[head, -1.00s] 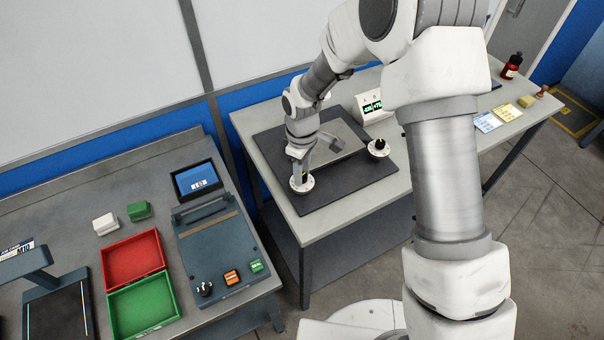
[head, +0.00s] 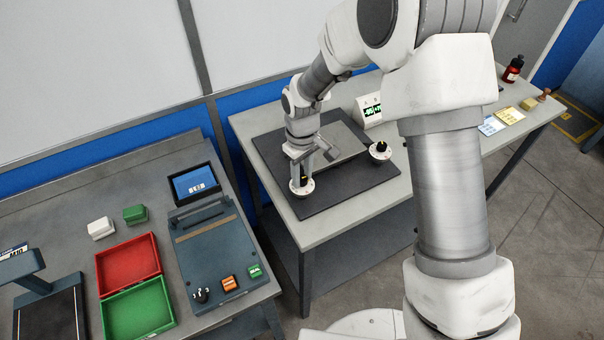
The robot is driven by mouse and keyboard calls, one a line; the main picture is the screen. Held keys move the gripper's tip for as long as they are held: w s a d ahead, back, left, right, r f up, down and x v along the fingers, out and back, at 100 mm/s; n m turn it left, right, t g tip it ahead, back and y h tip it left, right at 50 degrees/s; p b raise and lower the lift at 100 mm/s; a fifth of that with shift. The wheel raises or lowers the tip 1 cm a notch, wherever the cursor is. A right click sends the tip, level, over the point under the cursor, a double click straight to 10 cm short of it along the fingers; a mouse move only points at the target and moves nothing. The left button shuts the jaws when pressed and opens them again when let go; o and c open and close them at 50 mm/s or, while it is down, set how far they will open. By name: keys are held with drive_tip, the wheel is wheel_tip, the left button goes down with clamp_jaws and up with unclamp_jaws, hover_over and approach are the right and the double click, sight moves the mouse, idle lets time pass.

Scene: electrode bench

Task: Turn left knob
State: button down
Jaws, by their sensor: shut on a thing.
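The left knob (head: 303,181) is small and dark with a yellow mark. It stands on a round white dial (head: 302,190) at the left front of a dark mat (head: 335,203) on the right-hand table. My gripper (head: 301,180) points down at this knob and is shut on it. The fingers hide part of the knob, and its exact angle is too small to read. The right knob (head: 382,148) is black with a yellow mark on a similar white dial, apart from my gripper.
A grey plate (head: 346,141) lies between the dials, and a small display with green digits (head: 371,110) stands behind. Cards (head: 510,115) and a red-brown bottle (head: 513,68) are at the far right. Another bench holds a red tray (head: 128,264) and a green tray (head: 139,309).

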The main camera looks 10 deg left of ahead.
sight(303, 178)
drive_tip(key=c, duration=0.6)
unclamp_jaws()
drive_tip(key=shift+o, duration=0.2)
wheel_tip(303, 178, up, 18)
drive_tip(key=shift+f, duration=0.25)
drive_tip(key=s+d+r+m+t, duration=0.25)
drive_tip(key=s+d+r, duration=0.3)
drive_tip(key=d, duration=0.35)
drive_tip(key=s+d+r+m+t, duration=0.1)
drive_tip(key=s+d+r+m, duration=0.4)
drive_tip(key=d, duration=0.3)
drive_tip(key=s+d+m+t, duration=0.2)
drive_tip(key=s+d, duration=0.3)
drive_tip(key=s, duration=0.4)
drive_tip(key=shift+d+f+m, duration=0.15)
drive_tip(key=shift+f+m, duration=0.15)
drive_tip(key=shift+m, duration=0.15)
